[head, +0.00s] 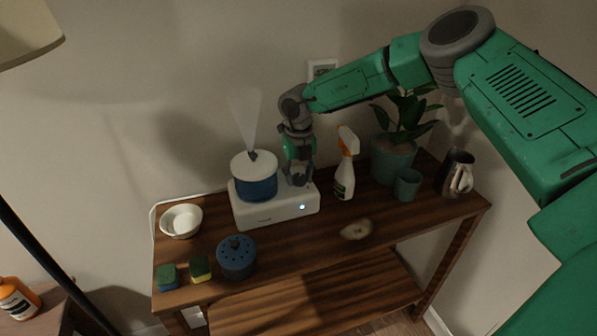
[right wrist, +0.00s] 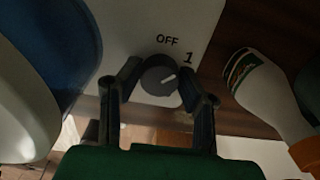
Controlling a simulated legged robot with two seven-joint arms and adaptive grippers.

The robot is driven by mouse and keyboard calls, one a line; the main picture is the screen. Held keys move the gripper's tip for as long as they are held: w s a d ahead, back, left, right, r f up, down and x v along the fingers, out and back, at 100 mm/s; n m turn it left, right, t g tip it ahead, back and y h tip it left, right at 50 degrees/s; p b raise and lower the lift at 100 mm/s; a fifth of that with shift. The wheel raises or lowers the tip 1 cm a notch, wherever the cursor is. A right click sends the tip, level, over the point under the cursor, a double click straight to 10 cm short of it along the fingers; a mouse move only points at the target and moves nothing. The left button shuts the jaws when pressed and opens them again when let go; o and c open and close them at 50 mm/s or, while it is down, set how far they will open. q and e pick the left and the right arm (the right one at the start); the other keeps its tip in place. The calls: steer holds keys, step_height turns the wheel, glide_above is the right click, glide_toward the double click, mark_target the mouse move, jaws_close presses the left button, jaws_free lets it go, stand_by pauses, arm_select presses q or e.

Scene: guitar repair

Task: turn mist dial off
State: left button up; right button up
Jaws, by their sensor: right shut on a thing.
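The white humidifier base (head: 280,208) stands on the wooden table with a blue tank (head: 257,188) under a white lid. A pale mist plume rises from its nozzle, and a small light glows on its front. My right gripper (head: 300,182) reaches down to the base's top, right of the tank. In the right wrist view the dark round dial (right wrist: 159,76) sits between my gripper's two fingers (right wrist: 154,84), which are shut on it. Its pale mark points up and right, towards the printed "1"; "OFF" is printed above the dial. My left gripper is not in view.
A spray bottle (head: 345,170) stands close right of the base; it also shows in the right wrist view (right wrist: 268,92). A potted plant (head: 393,160), teal cup (head: 407,184) and metal pitcher (head: 456,175) are further right. A white bowl (head: 181,221), sponges (head: 200,267) and a blue round container (head: 237,258) lie left and front.

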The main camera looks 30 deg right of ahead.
mark_target(300, 175)
steer(key=shift+n+p, duration=0.6)
steer(key=shift+n, duration=1.6)
steer(key=o, duration=1.1)
steer(key=shift+d, duration=0.1)
steer(key=shift+o, duration=0.2)
step_height(300, 175, up, 12)
steer(key=shift+w, duration=0.1)
